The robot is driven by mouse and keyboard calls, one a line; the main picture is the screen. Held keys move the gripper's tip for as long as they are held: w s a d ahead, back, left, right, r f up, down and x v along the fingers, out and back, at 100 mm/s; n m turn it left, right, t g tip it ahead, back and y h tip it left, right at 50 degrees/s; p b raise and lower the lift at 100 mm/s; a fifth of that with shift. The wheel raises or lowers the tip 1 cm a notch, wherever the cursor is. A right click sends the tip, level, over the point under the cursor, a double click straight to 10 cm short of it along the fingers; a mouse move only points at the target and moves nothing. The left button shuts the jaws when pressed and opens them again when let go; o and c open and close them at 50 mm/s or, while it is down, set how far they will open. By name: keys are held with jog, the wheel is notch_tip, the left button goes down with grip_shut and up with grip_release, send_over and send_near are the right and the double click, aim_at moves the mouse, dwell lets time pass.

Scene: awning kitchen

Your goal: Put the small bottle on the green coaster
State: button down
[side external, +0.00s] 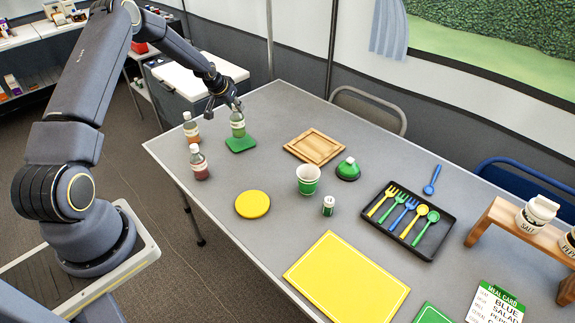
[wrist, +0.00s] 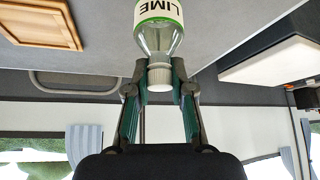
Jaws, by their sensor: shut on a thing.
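A small clear bottle with a green LIME label (side external: 238,124) is upright at the green coaster (side external: 241,145), near the far left corner of the table. Its base overlaps the coaster in the side view; I cannot tell whether it touches or hangs just above. My gripper (side external: 231,104) is shut on the bottle's upper end from above. In the wrist view the bottle (wrist: 158,38) has its white cap and neck between the two fingers (wrist: 160,84). The coaster is not visible in the wrist view.
Bare table separates the coaster from the board.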

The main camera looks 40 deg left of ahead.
aim_at(236, 113)
jog(key=shift+f, duration=1.6)
jog(key=c, duration=1)
grip_release()
